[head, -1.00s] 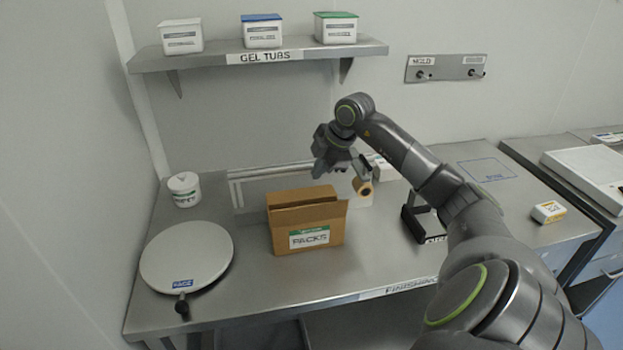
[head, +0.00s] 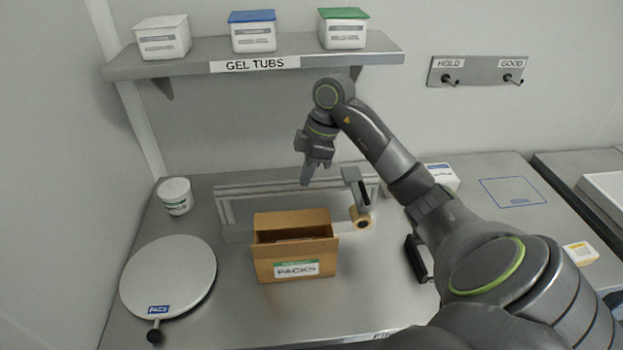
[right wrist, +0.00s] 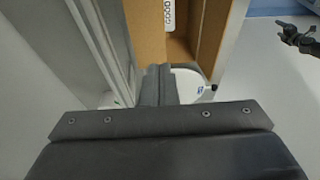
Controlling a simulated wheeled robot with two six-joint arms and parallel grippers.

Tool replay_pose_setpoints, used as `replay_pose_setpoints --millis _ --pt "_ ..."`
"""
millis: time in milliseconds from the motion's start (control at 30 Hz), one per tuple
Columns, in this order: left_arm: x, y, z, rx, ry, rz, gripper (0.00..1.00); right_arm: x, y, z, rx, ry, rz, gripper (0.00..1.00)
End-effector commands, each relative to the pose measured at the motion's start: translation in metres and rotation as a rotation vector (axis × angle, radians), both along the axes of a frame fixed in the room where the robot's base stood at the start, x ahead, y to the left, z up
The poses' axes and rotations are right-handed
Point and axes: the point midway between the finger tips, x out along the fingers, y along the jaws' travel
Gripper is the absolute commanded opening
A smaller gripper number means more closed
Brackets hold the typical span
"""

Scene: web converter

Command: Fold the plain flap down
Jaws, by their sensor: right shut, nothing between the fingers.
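The open brown carton (head: 292,265), with a green-and-white PACKS label, stands upright on the steel table in the head view. Its back panel or flap (head: 290,219) stands up behind the opening; I cannot tell which flap is the plain one. My right gripper (head: 306,183) is shut and empty, above and behind the carton's back edge, apart from it. In the right wrist view its fingers (right wrist: 158,82) point towards the brown carton panels (right wrist: 146,33). A dark jointed shape (right wrist: 298,38) at the right edge there looks like my left gripper; its jaws are unclear.
A clear guard or frame (head: 228,212) stands behind the carton. A tape roll (head: 361,222) on a dispenser is to its right. A round white turntable (head: 172,275) is at left, a white tub (head: 175,196) behind it. A shelf (head: 375,52) holds tubs above.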

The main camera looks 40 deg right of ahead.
Motion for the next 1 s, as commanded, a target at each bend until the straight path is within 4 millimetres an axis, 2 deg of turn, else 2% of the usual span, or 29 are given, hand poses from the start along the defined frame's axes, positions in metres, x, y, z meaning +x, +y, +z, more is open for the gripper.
replay_pose_setpoints --millis 33,167,200,267,400,533,733,1000 --pt "-0.006 0.01 -0.01 0.012 0.008 -0.002 0.74 0.001 0.003 -0.014 0.003 0.0 0.001 0.0" --pt "-0.015 0.024 -0.02 0.03 0.023 -0.006 0.74 0.003 0.01 -0.041 0.004 0.002 0.002 0.0" --pt "-0.015 0.025 -0.01 0.031 0.024 -0.006 0.74 0.004 0.013 -0.042 0.005 0.005 0.0 0.0" --pt "-0.015 0.023 -0.003 0.029 0.024 -0.005 0.74 0.005 0.017 -0.054 0.007 0.006 0.0 0.0" --pt "-0.008 0.007 0.005 0.009 0.015 -0.001 0.74 0.008 0.024 -0.081 0.005 0.005 0.0 0.0" --pt "-0.002 -0.005 0.014 -0.007 0.003 0.003 0.74 0.005 0.025 -0.1 0.002 0.004 0.0 0.0" --pt "-0.001 0.002 0.02 0.003 0.002 0.0 0.74 0.004 0.025 -0.118 0.001 0.0 0.001 0.0" --pt "-0.002 0.009 0.02 0.011 0.004 -0.003 0.74 0.004 0.025 -0.121 -0.001 -0.001 0.001 0.0"
